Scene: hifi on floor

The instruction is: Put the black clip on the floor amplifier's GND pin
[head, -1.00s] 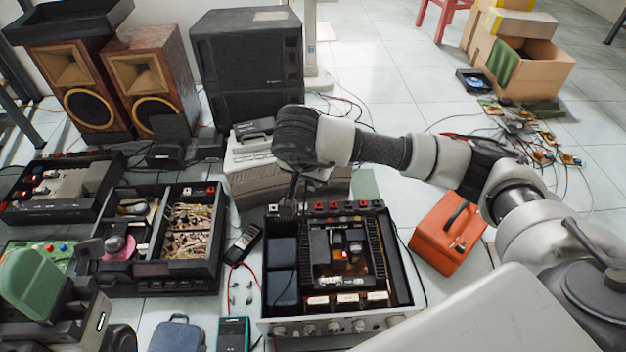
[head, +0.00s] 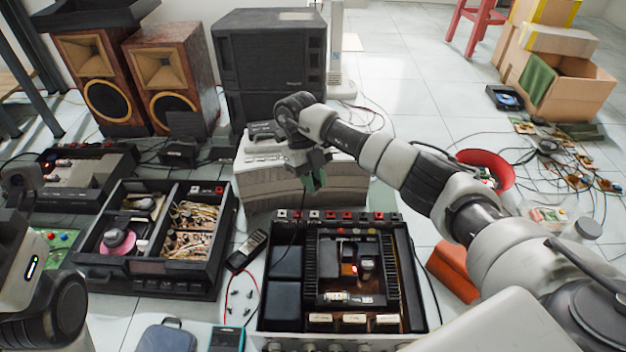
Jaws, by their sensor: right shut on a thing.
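The floor amplifier (head: 412,290) is an open black chassis at the lower middle, with a row of red, white and dark terminals (head: 335,215) along its far edge. The GND pin is too small to tell apart. My right gripper (head: 313,182) points down, above and beyond that far edge, apart from it. It is shut on the black clip, which is mostly hidden by the green-tipped fingers. A thin dark lead hangs below the gripper towards the chassis's left part. Parts of my left arm show at the left edge; its gripper is out of view.
A grey ribbed unit (head: 262,186) stands close behind my right gripper. A black open case (head: 150,268) and a handheld meter (head: 247,250) lie left of the amplifier. An orange box (head: 452,270) stands to its right, partly behind my arm. Cables lie around.

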